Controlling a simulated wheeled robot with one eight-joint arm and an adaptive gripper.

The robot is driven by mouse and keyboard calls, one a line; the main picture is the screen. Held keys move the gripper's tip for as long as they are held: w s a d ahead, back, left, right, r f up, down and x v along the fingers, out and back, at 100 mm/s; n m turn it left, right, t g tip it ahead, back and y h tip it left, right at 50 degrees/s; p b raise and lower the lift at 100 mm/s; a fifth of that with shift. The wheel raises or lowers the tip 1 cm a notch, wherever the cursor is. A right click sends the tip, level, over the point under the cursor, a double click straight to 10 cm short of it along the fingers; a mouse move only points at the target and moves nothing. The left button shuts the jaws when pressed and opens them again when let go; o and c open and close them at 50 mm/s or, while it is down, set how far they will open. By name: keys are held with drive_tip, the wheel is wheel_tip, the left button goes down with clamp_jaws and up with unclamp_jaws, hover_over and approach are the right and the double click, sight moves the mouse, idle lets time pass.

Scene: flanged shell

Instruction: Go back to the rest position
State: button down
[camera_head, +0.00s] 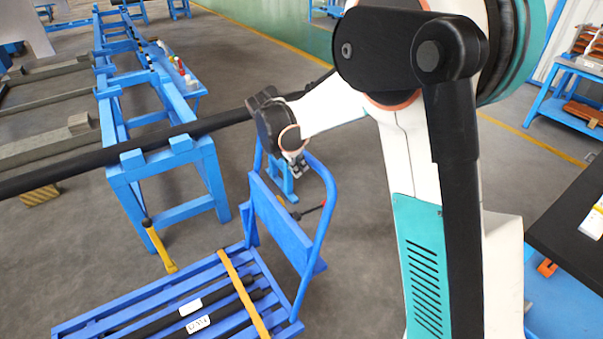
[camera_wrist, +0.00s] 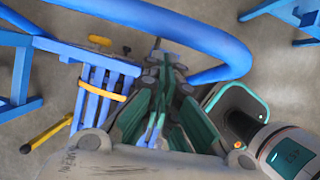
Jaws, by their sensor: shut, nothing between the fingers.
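My gripper (camera_head: 295,165) is shut and empty. In the head view it is small, at the end of my folded arm, beside the top of the blue cart handle (camera_head: 325,190); whether they touch cannot be told. In the wrist view my gripper (camera_wrist: 165,65) has its dark green fingers together, with the curved blue handle (camera_wrist: 215,35) around and beyond the tips. The rest of my arm fills the upper right of the head view.
A slatted blue cart (camera_head: 110,325) with a yellow strap (camera_head: 243,292) stands below. A yellow-handled tool (camera_head: 160,248) is beside it. A long black pipe (camera_head: 95,168) rests on a blue stand (camera_head: 165,178). A dark-topped table (camera_head: 575,225) is at right. Grey floor lies between.

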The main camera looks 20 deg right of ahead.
drive_tip(key=shift+r, duration=0.1)
idle(0.4)
drive_tip(key=s+d+r+m+t+y, duration=0.2)
drive_tip(key=s+d+r+m, duration=0.1)
drive_tip(key=s+r+m, duration=0.95)
drive_tip(key=s+f+m+t+y, duration=0.1)
drive_tip(key=s+m+t+y, duration=0.1)
drive_tip(key=s+m, duration=0.8)
drive_tip(key=s, duration=0.8)
drive_tip(key=shift+s+f+t, duration=0.25)
drive_tip(key=shift+s+t, duration=0.1)
drive_tip(key=shift+t, duration=0.05)
